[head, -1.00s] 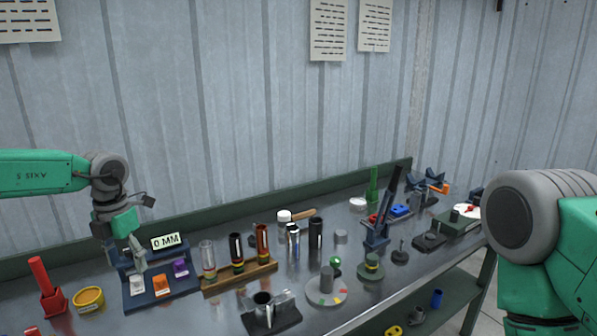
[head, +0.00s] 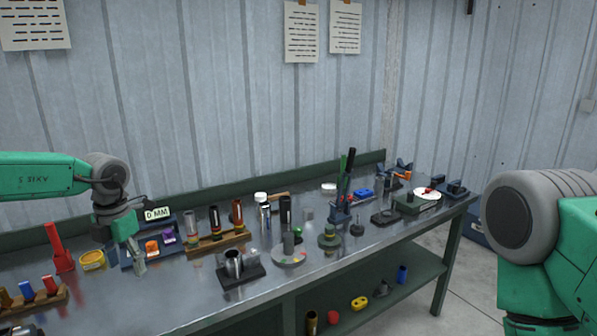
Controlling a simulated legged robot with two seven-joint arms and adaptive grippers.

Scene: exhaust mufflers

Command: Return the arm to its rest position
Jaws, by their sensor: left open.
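My left gripper (head: 140,262) hangs from the green left arm (head: 45,174) at the left of the head view. It points down, open, with nothing visible between its fingers. It shows in front of the left edge of a dark stand (head: 178,250) with an orange block (head: 152,247) and a purple block (head: 169,237); whether it touches the stand I cannot tell. Part of my right arm (head: 548,240) fills the right edge of the view, and its gripper is out of frame.
The metal bench (head: 185,290) is crowded. A wooden rack (head: 222,243) of tubes stands right of the gripper. A yellow ring (head: 92,260) and a red-handled tool (head: 58,250) are left of it. A dark holder (head: 240,270) is nearer the front. A lower shelf (head: 390,275) holds small parts.

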